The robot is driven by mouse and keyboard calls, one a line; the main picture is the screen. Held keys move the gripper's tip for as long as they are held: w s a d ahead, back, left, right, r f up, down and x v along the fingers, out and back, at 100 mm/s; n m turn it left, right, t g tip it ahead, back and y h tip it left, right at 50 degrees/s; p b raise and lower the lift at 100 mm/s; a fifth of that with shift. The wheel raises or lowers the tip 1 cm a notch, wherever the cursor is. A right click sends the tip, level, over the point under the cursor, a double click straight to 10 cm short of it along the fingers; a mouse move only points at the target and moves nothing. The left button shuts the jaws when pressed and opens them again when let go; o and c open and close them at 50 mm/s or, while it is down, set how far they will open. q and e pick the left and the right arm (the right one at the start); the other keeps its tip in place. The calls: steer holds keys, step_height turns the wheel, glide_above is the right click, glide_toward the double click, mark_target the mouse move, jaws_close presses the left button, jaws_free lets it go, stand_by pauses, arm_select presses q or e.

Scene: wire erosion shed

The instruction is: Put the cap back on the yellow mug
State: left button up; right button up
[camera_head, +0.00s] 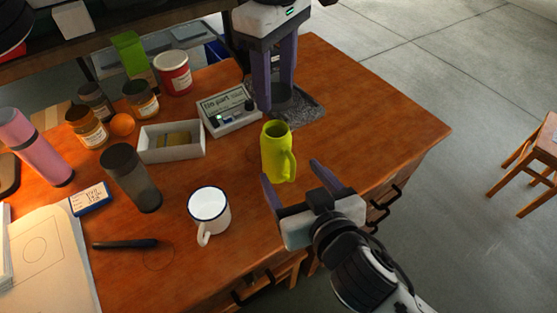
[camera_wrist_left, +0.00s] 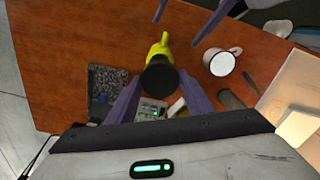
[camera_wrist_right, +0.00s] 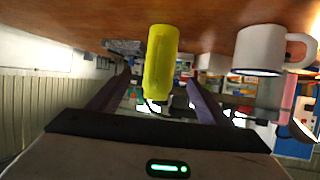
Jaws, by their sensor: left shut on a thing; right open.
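My left gripper (camera_head: 280,88) is above and behind the mug, shut on the dark round cap (camera_wrist_left: 159,77). In the head view the cap (camera_head: 282,97) shows between the purple fingers, held clear of the mug. My right gripper (camera_head: 290,171) is open and empty, low at the near side of the mug. In the right wrist view the mug (camera_wrist_right: 161,62) lies ahead, lined up between the fingers. I see no contact.
A white enamel mug (camera_head: 209,205) stands left of the right gripper. A dark tumbler (camera_head: 131,178), a white tray (camera_head: 170,142) and a display box (camera_head: 228,111) stand further left and behind. Clear table (camera_head: 375,120) lies right of the yellow mug.

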mark_target(281, 160)
steer(key=x, duration=1)
steer(key=shift+w, duration=0.1)
steer(key=shift+c, duration=0.2)
steer(key=c, duration=1.6)
arm_select(q)
steer(key=shift+f, duration=2.5)
arm_select(e)
steer(key=shift+o, duration=0.2)
arm_select(q)
steer(key=shift+f, duration=0.9)
steer(key=shift+f, duration=0.55)
